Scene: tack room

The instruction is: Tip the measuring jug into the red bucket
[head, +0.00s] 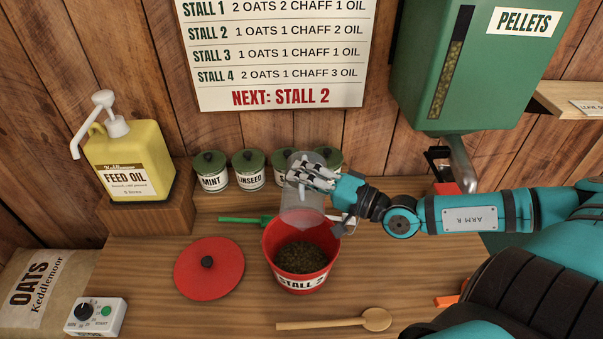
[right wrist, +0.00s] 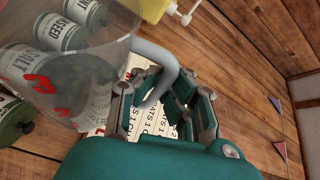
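The clear measuring jug (head: 299,208) is held just above the bucket's back rim. I see no contents in it, but the gripper covers part of it and I cannot tell its exact tilt. My right gripper (head: 312,176) is shut on the jug's grey handle (right wrist: 158,64). In the right wrist view the handle runs between the fingers (right wrist: 163,103), and the jug wall with red marks (right wrist: 92,70) is at left. My left gripper is not in view.
The red lid (head: 209,272) lies left of the bucket. A wooden spoon (head: 340,321) lies in front, and a green-handled tool (head: 240,220) behind. Green-lidded tins (head: 248,172) line the wall. The feed oil bottle (head: 128,165) is left, the pellet dispenser (head: 470,70) upper right.

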